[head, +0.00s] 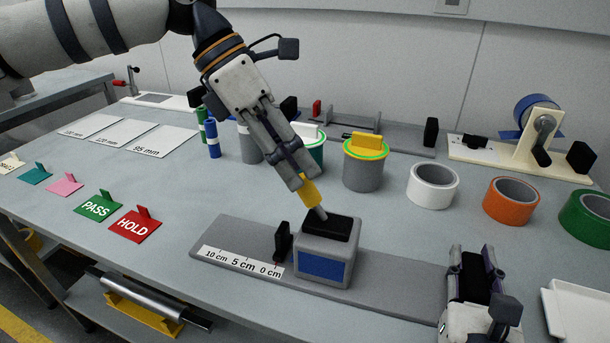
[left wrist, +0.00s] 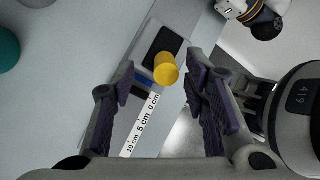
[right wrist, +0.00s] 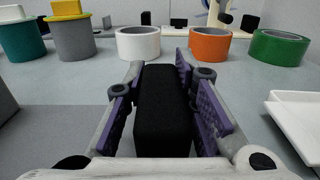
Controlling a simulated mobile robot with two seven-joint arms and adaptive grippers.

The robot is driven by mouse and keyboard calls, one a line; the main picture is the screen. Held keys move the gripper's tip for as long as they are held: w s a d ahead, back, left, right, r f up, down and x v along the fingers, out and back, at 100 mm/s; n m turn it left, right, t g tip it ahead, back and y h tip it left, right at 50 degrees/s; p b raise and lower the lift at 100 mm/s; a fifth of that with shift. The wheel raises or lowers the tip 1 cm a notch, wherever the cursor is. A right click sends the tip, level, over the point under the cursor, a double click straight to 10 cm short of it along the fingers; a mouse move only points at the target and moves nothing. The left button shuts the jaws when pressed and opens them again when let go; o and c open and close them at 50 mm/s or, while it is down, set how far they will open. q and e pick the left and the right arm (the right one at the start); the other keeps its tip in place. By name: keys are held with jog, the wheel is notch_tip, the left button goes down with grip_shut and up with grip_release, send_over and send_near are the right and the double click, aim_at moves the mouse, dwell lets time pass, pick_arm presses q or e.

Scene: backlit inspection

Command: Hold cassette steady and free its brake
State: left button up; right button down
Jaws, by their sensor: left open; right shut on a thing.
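The cassette, a grey box (head: 325,265) with a blue front panel and black top, stands on a grey base plate (head: 400,297). A lever with a yellow knob (head: 310,194) rises tilted from its top. My left gripper (head: 298,180) is open above the cassette at the yellow knob. In the left wrist view the knob (left wrist: 166,69) shows between the parted fingertips; I cannot tell whether they touch it. My right gripper (head: 478,262) is shut on a black block (right wrist: 162,110) at the plate's right end. The block's lower part is hidden.
A black stop (head: 282,242) and a centimetre scale (head: 240,262) sit left of the cassette. White (head: 433,186), orange (head: 511,201) and green (head: 590,217) tape rolls stand behind. A white tray (head: 580,318) lies right. PASS (head: 97,208) and HOLD (head: 135,226) cards lie left.

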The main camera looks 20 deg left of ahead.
jog(key=shift+d+f, duration=0.15)
jog(key=shift+f, duration=0.05)
pick_arm(q)
jog(key=v, duration=0.8)
jog(key=shift+r, duration=0.2)
jog(key=shift+a, duration=0.1)
pick_arm(e)
jog(key=c, duration=1.2)
grip_release()
jog(key=shift+c, duration=0.2)
jog(key=shift+r, duration=0.1)
